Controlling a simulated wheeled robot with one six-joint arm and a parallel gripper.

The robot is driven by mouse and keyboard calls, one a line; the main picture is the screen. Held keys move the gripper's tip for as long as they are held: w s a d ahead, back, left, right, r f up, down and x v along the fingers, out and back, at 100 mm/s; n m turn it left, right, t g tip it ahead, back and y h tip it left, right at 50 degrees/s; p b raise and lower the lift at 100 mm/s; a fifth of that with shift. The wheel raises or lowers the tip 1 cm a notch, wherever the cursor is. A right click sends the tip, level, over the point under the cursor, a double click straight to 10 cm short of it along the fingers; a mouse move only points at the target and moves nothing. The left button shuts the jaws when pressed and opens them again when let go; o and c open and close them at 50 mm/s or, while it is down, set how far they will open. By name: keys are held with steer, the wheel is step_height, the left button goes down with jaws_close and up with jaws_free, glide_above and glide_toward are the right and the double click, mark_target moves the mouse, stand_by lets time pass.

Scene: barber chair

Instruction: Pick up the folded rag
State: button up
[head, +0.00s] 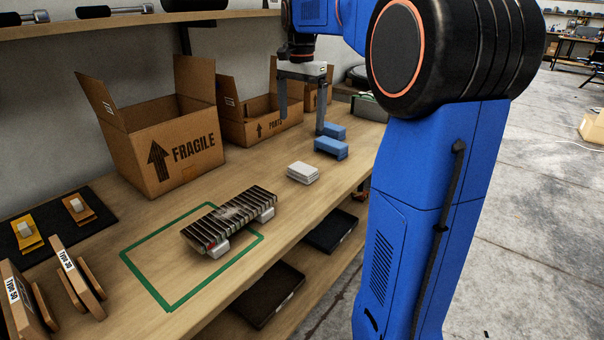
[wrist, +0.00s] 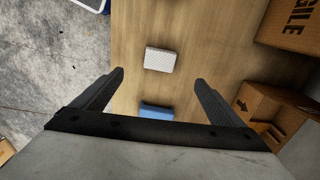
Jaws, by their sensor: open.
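A white item that looks like the folded rag (head: 303,172) lies flat on the wooden workbench (head: 200,180), in front of the blue blocks. In the wrist view the rag (wrist: 160,60) lies just beyond the fingertips, roughly centred between them. My gripper (head: 302,108) is open and empty, pointing down above the bench, farther back than the rag. In the wrist view my gripper (wrist: 159,78) has its fingers spread apart, touching nothing.
Two blue blocks (head: 331,147) stand just behind the rag; one blue block (wrist: 156,112) shows between my fingers. Cardboard boxes (head: 165,145) line the wall side. A ribbed metal part (head: 230,218) sits across a green outline. Bench between rag and ribbed part is clear.

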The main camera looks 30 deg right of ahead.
glide_toward(303, 168)
steer(key=shift+m, duration=0.3)
steer(key=f, duration=0.9)
steer(key=shift+w, duration=0.25)
steer(key=c, duration=1.1)
